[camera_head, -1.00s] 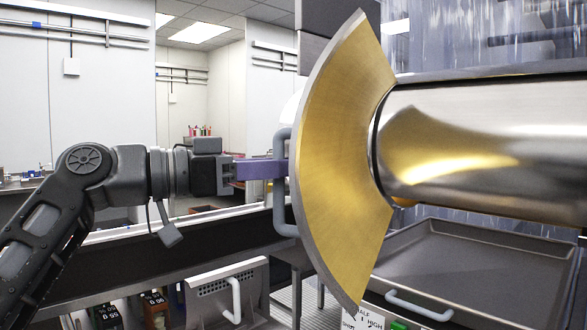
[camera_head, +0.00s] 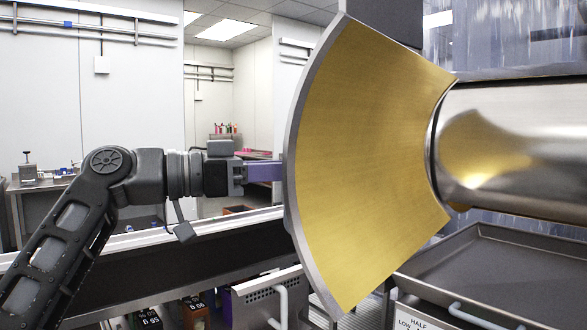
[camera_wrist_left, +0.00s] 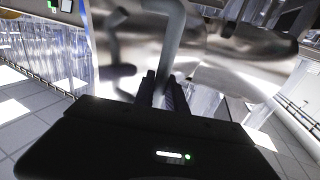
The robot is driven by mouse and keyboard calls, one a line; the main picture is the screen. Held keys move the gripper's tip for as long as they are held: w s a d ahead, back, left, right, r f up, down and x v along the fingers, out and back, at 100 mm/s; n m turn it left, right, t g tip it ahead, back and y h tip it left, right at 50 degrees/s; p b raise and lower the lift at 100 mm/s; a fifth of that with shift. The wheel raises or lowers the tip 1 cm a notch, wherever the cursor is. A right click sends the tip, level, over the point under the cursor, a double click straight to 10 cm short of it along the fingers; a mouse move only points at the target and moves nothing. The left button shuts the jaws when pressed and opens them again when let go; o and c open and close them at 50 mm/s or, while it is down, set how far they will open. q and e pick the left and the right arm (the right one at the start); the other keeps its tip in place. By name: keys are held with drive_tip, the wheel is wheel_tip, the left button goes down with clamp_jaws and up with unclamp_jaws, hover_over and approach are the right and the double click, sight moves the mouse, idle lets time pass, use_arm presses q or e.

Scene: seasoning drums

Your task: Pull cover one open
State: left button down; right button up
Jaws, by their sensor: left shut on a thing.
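The cover (camera_head: 365,165) is a fan-shaped panel with a gold inner face and a grey rim. It stands swung out at the left end of a shiny steel drum (camera_head: 515,145). In the left wrist view, the cover's grey bar handle (camera_wrist_left: 178,35) runs down between my left gripper's fingers (camera_wrist_left: 162,92), which are shut on it. In the head view, the purple fingers of my left gripper (camera_head: 264,171) reach behind the cover's left edge. The handle and the fingertips are hidden there by the cover. My right gripper is not in view.
A dark tray (camera_head: 500,270) lies below the drum at the right. A long dark conveyor-like rail (camera_head: 190,255) runs behind my left arm. A perforated metal box (camera_head: 270,300) with a handle is below it. A side table (camera_head: 40,190) stands at the far left.

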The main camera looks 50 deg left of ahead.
use_arm(q)
drive_tip(key=c, duration=1.4)
unclamp_jaws()
drive_tip(key=shift+f, duration=0.1)
drive_tip(key=shift+o, duration=0.2)
drive_tip(key=v, duration=0.8)
drive_tip(key=shift+p, duration=0.35)
drive_tip(key=shift+w, duration=0.1)
